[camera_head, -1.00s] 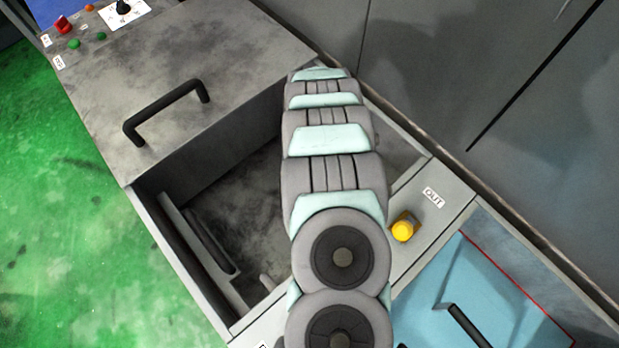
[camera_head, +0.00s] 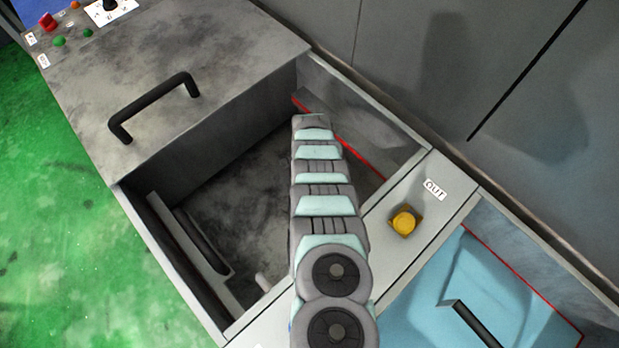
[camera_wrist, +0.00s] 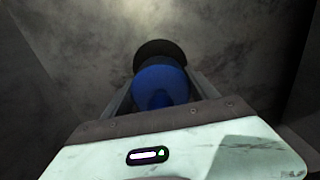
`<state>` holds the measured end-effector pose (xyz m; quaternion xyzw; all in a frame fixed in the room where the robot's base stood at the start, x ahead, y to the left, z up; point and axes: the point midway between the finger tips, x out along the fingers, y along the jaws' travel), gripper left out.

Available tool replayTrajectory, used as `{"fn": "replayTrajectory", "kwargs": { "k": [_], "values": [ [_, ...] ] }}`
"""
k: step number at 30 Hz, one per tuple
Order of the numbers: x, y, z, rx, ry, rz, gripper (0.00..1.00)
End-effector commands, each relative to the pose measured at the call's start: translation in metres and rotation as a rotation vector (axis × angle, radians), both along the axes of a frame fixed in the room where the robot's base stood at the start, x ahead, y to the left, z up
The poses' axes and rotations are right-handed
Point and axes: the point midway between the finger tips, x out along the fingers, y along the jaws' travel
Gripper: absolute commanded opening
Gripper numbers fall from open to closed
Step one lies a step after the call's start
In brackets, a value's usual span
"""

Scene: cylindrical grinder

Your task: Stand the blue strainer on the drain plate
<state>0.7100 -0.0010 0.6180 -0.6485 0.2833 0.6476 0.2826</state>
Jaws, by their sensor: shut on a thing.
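In the wrist view the blue strainer (camera_wrist: 158,86) is round and sits between the two fingers of my gripper (camera_wrist: 163,92), which is shut on it. A dark round disc (camera_wrist: 158,49) shows just beyond the strainer. I cannot tell whether it is the drain plate or part of the strainer, nor whether the two touch. In the head view my arm reaches down into the open grey bay, and my gripper and the strainer are hidden behind it.
The bay has a grimy grey floor (camera_head: 225,205) and a red line along its right wall. A grey lid with a black handle (camera_head: 153,107) lies upper left. A yellow knob (camera_head: 403,222) stands on the ledge by an OUT label. A blue-floored bay (camera_head: 510,290) lies lower right.

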Motion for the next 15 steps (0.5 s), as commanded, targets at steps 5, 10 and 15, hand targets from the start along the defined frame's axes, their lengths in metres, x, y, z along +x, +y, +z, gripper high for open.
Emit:
{"fn": "replayTrajectory", "kwargs": {
  "k": [5, 10, 15],
  "values": [
    [-0.002, 0.001, -0.028, 0.001, 0.002, 0.000, 0.19],
    [0.001, 0.001, -0.036, 0.000, -0.003, 0.002, 0.19],
    [0.001, 0.001, -0.034, 0.000, -0.001, 0.001, 0.19]
  ]
}}
